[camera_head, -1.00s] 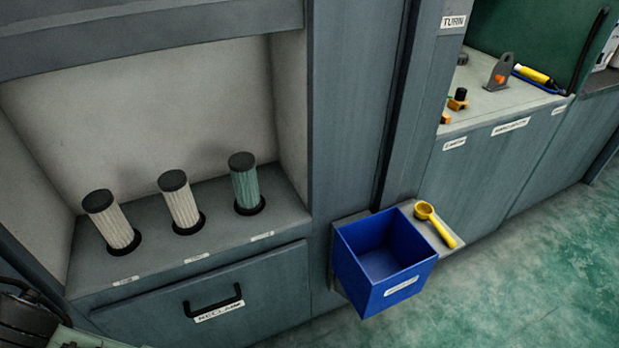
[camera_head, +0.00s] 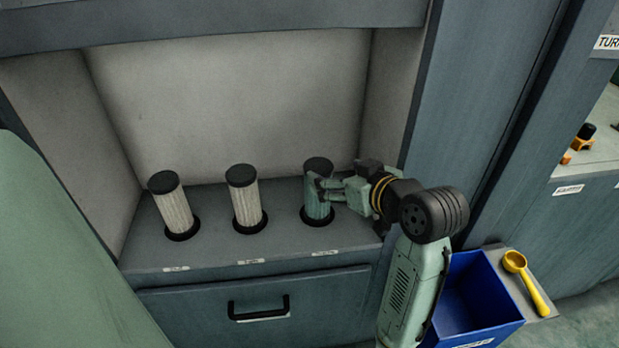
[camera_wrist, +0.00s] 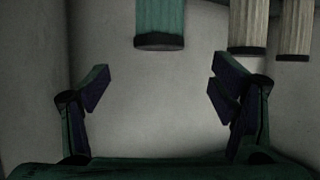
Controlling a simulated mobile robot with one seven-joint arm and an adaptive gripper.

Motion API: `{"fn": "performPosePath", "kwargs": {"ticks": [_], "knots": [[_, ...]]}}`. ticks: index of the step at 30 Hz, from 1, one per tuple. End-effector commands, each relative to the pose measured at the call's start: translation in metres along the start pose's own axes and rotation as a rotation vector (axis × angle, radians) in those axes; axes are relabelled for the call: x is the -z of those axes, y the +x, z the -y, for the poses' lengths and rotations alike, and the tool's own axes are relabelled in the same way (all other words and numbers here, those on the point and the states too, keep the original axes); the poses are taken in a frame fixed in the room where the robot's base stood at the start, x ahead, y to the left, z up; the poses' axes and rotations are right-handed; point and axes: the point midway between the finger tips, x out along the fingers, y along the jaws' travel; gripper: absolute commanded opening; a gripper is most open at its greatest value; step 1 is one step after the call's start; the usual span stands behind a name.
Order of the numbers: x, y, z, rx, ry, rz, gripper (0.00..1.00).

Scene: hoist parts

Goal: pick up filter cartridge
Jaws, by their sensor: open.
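The teal pleated filter cartridge (camera_head: 318,212) with a black cap stands upright in the rightmost round hole of the shelf. Two cream filter cartridges stand left of it, one in the middle (camera_head: 246,205) and one at the left (camera_head: 174,212). My gripper (camera_head: 323,190) is open at the teal cartridge and partly hides it in the head view. In the wrist view the open fingers (camera_wrist: 161,75) stand apart, with the teal cartridge (camera_wrist: 160,18) lined up between them, near the top. Its capped end points down there. I cannot tell whether a finger touches it.
The alcove's right wall (camera_head: 392,100) is close to my arm. Below the shelf is a drawer with a black handle (camera_head: 258,308). A blue bin (camera_head: 470,300) and a yellow scoop (camera_head: 527,280) are at the lower right.

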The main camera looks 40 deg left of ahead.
Motion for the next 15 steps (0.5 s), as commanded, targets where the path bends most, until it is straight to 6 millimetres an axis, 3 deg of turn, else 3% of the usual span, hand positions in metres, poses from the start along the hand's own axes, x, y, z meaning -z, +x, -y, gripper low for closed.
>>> {"fn": "performPosePath", "kwargs": {"ticks": [1, 4, 15], "knots": [[-0.013, -0.002, -0.003, 0.009, 0.008, 0.035, 0.79], [-0.026, 0.001, -0.003, 0.026, 0.012, 0.076, 0.79], [-0.031, 0.049, -0.002, 0.026, 0.013, 0.082, 0.79]]}}
